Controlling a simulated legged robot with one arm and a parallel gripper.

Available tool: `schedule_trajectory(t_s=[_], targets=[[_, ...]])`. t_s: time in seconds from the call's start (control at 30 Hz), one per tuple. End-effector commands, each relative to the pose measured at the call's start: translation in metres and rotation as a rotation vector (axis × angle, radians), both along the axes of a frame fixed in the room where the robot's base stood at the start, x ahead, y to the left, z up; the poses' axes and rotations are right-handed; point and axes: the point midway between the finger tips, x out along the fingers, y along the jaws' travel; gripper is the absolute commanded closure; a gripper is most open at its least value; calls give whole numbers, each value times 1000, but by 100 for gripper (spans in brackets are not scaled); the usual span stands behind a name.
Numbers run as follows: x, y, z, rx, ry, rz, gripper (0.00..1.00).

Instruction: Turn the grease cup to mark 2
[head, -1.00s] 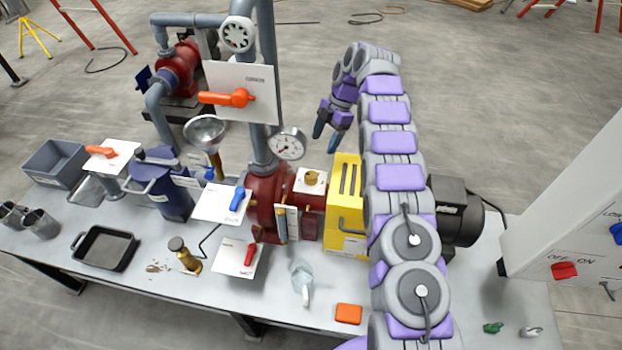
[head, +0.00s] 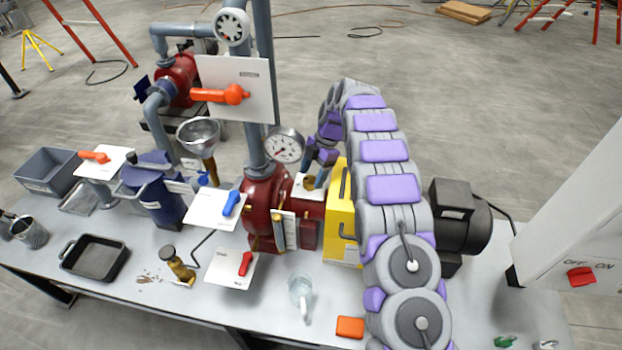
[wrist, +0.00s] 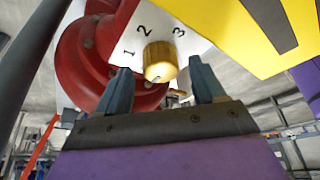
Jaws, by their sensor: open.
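The grease cup is a small brass knob (wrist: 160,62) on a white plate (wrist: 188,38) with the marks 1, 2 and 3. In the wrist view the knob stands below mark 2, but I cannot make out a pointer on it. My gripper (wrist: 158,70) is open, with one blue-grey finger on each side of the knob in the picture and visible gaps to both.
The red pump housing (head: 262,198) is left of the cup and the yellow guard (head: 342,235) right of it. A pressure gauge (head: 284,146) and a grey vertical pipe (head: 258,80) stand close by at the left. A black motor (head: 462,220) is further right.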

Motion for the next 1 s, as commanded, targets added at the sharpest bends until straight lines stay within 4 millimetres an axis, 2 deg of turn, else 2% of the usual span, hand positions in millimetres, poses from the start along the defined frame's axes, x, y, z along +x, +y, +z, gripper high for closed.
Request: schedule_trajectory(t_s=[0.13, 0.47, 1.0], targets=[[-3, 5, -11, -2, 2, 1, 31], [-4, 6, -14, -1, 0, 0, 31], [-3, 6, -14, -1, -1, 0, 81]])
